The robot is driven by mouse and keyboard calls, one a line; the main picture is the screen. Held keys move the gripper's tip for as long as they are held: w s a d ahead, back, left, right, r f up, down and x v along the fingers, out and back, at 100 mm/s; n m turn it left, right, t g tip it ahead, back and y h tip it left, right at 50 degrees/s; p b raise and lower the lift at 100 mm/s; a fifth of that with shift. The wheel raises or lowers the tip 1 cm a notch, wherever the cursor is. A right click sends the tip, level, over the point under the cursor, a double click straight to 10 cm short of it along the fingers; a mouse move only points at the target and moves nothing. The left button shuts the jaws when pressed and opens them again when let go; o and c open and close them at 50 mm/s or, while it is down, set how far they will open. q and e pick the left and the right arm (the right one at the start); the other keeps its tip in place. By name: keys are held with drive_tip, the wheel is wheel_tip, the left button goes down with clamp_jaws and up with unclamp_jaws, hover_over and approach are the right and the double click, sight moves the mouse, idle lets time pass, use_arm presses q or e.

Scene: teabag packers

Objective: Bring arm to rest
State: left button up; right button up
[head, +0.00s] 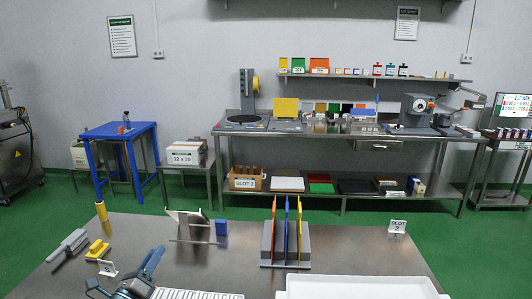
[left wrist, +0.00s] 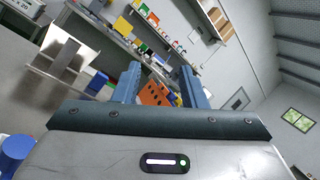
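My left gripper (head: 124,266) is low at the front left of the steel table (head: 345,240) in the head view. In the left wrist view its two blue fingers (left wrist: 159,82) stand apart with nothing held between them. A metal stand (head: 188,220) is beyond it to the right, with a blue block (head: 221,228) beside it. The stand also shows at the left of the left wrist view (left wrist: 62,58). My right gripper is not in view.
Upright coloured dividers (head: 287,240) stand in a grey rack at mid-table. A white tray (head: 360,288) lies at the front right. A yellow block (head: 97,249) and a grey tool (head: 68,245) lie at the left. The table's right part is clear around a small sign (head: 397,227).

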use_arm(q)
drive_tip(key=s+a+f+n+g+y, duration=0.35)
drive_tip(key=s+f+n+y, duration=0.3)
drive_tip(key=s+n, duration=0.45)
drive_tip(key=s+a+f+n+g+y, duration=0.2)
drive_tip(key=s+f+n+g+y, duration=0.45)
drive_tip(key=n, duration=0.75)
drive_tip(key=s+d+f+n+g+h, duration=0.2)
drive_tip(key=s+d, duration=0.1)
drive_tip(key=s, duration=0.4)
drive_tip(key=s+d+f+n+g+h, duration=0.2)
drive_tip(key=s+g, duration=0.1)
drive_tip(key=s, duration=0.5)
drive_tip(key=s+d+f+n+g+h, duration=0.2)
drive_tip(key=s+d+f, duration=0.1)
drive_tip(key=s, duration=0.4)
wheel_tip(320, 180, down, 29)
drive_tip(key=a+g, duration=0.1)
drive_tip(key=a, duration=0.2)
drive_tip(key=s+f+g, duration=0.1)
drive_tip(key=s+f, duration=1.7)
drive_tip(key=f, duration=0.2)
drive_tip(key=shift+s+a+f, duration=0.15)
drive_tip(key=shift+s+a, duration=0.15)
drive_tip(key=shift+a, duration=0.15)
